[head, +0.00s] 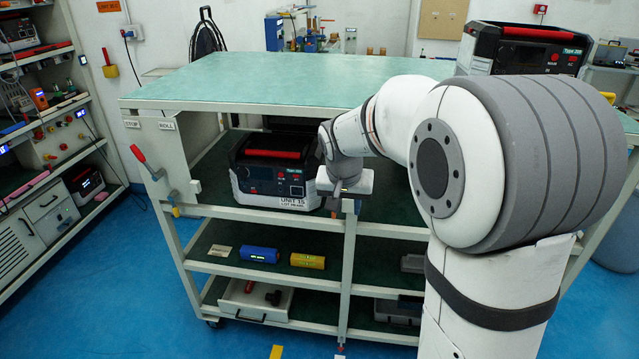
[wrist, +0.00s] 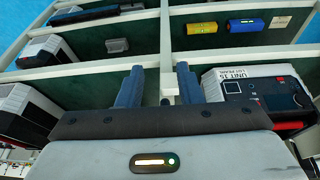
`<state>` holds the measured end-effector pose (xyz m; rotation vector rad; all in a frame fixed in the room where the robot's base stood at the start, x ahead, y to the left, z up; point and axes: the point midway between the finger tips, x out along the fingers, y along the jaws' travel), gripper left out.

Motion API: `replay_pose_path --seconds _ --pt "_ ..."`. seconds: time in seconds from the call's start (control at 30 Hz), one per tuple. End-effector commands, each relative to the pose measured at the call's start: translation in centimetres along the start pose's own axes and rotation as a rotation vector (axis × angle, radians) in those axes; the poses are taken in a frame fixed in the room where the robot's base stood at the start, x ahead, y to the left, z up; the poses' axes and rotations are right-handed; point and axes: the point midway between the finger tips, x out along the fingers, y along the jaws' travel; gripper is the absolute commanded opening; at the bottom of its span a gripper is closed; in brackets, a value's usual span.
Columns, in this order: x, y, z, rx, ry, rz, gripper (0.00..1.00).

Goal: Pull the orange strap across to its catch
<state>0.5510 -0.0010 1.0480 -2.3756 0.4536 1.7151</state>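My gripper (wrist: 160,75) is open, its two blue-grey fingers apart on either side of the rack's pale middle post (wrist: 173,40) as seen in the wrist view. A small pale block (wrist: 167,88) shows between the fingers; I cannot tell whether they touch it. In the head view my gripper (head: 349,205) is at the front of the middle shelf, just right of the black and white unit (head: 273,172) marked UNIT 15. That unit also shows in the wrist view (wrist: 243,87). I cannot make out an orange strap or its catch in either view.
The rack has a green top (head: 260,80) and a red-handled lever (head: 146,162) at its left end. A blue cylinder (head: 259,254) and a yellow cylinder (head: 307,261) lie on a lower shelf. Another unit (head: 520,48) stands on top at right. Blue floor at left is clear.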

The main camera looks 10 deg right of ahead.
Motion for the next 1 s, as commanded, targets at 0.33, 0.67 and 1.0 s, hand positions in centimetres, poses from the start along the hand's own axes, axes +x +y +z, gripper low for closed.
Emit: replay_pose_path --seconds 0.33,0.67,1.0 --pt "6.2 -4.9 -7.7 0.142 0.057 0.025 0.33" --pt "10.1 -5.2 -8.5 0.156 0.060 0.028 0.33" --pt "14.3 -5.0 -8.8 0.157 0.063 0.027 0.33"
